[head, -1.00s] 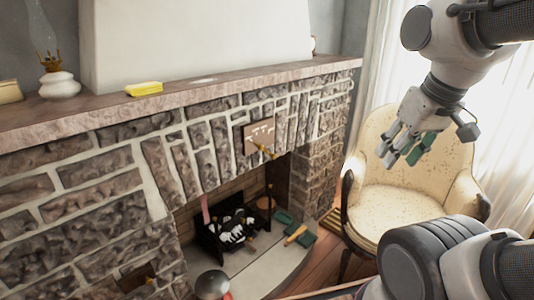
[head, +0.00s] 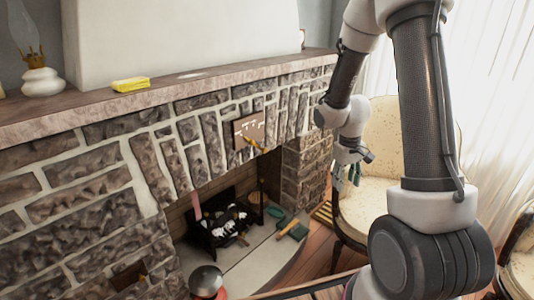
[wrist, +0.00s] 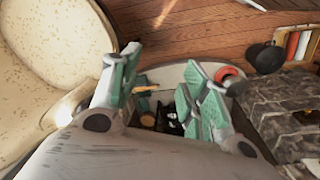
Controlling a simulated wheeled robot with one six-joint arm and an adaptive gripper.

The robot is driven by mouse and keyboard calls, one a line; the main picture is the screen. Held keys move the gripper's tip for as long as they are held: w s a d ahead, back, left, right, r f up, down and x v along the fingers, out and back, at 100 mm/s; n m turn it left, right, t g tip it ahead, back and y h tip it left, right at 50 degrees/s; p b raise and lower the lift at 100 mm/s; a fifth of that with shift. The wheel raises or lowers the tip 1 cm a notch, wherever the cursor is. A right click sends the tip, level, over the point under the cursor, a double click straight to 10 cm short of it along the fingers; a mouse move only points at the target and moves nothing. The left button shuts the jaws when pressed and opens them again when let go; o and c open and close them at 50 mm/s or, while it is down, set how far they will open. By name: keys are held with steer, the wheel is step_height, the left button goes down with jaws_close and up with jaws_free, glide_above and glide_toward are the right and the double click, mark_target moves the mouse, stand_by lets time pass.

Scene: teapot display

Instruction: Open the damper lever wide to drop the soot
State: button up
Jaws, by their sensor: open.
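The damper lever (head: 256,145), a small yellow-brass handle, sticks out below a brown plate with pale markings (head: 249,130) on the stone front, above the firebox opening. I cannot tell the lever's exact setting. My gripper (head: 347,176) is right of the fireplace, in front of the armchair, lower than the lever and apart from it. In the wrist view my gripper (wrist: 163,78) has its green-padded fingers spread with nothing between them. The lever cannot be made out in the wrist view. A black grate (head: 223,219) with black and white logs sits in the firebox below.
The mantel (head: 170,98) carries a yellow sponge-like block (head: 131,84) and an oil lamp (head: 41,80). Green tools (head: 290,228) lie on the hearth (head: 250,268); a dark round-topped object (head: 206,281) stands at its front. The cream armchair (head: 385,145) stands close to my arm.

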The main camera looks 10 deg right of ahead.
steer(key=w+f+n+t+y, duration=0.1)
steer(key=w+f+n+t, duration=0.15)
steer(key=w+f, duration=1.05)
steer(key=n+t+y, duration=0.3)
steer(key=t+y, duration=0.7)
steer(key=t, duration=0.3)
glide_toward(266, 151)
steer(key=x, duration=0.9)
steer(key=shift+w+a+f, duration=0.1)
jaws_close()
